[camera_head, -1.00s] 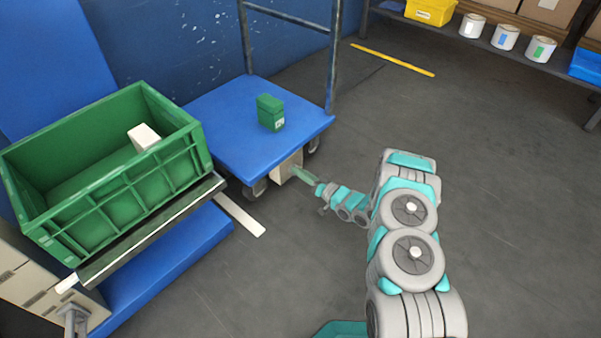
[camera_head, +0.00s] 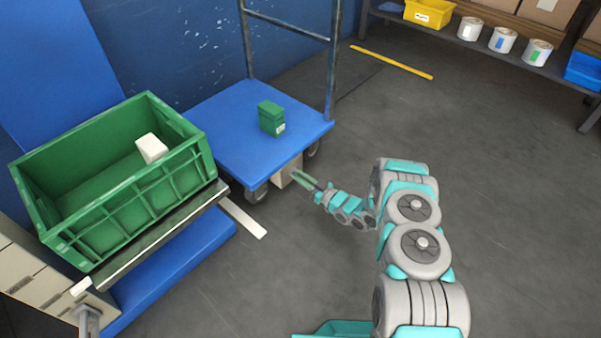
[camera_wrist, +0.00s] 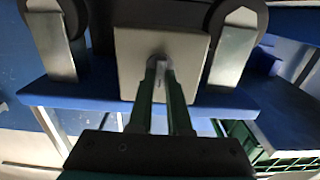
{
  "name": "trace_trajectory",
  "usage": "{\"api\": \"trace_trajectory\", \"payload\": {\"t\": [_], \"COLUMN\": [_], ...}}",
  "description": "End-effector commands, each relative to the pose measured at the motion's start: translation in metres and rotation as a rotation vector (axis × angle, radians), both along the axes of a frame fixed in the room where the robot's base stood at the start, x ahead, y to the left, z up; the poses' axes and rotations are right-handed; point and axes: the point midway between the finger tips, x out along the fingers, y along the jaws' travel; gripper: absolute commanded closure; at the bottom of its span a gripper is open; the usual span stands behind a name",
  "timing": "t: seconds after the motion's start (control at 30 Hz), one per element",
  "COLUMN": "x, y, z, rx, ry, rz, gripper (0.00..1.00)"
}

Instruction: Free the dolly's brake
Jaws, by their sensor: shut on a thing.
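The dolly (camera_head: 222,125) has a blue deck, a grey frame and dark caster wheels. A beige block (camera_head: 282,177), which I take for the brake housing, sits under its near right edge between the wheels. It also shows in the wrist view as a pale square plate (camera_wrist: 190,50). My gripper (camera_head: 298,176) reaches in low from the right. In the wrist view my green fingers (camera_wrist: 162,72) are shut on a thin pale piece, apparently the brake lever (camera_wrist: 160,84), at the plate's middle. The lever's far end is hidden, and its setting cannot be told.
A green box (camera_head: 271,118) stands on the dolly. A green crate (camera_head: 130,215) with a white block (camera_head: 151,148) rests on a stand at left. A pale floor strip (camera_head: 243,217) lies near the dolly. A shelf with cans (camera_head: 503,40) is at upper right. Floor at right is clear.

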Motion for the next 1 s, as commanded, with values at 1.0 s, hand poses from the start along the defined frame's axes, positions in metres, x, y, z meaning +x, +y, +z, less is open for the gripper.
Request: {"api": "trace_trajectory", "payload": {"t": [1.0], "x": [-0.0022], "y": [0.0026], "z": [-0.0001], "rx": [-0.336], "ry": [-0.434], "rz": [0.003], "gripper": [1.00]}}
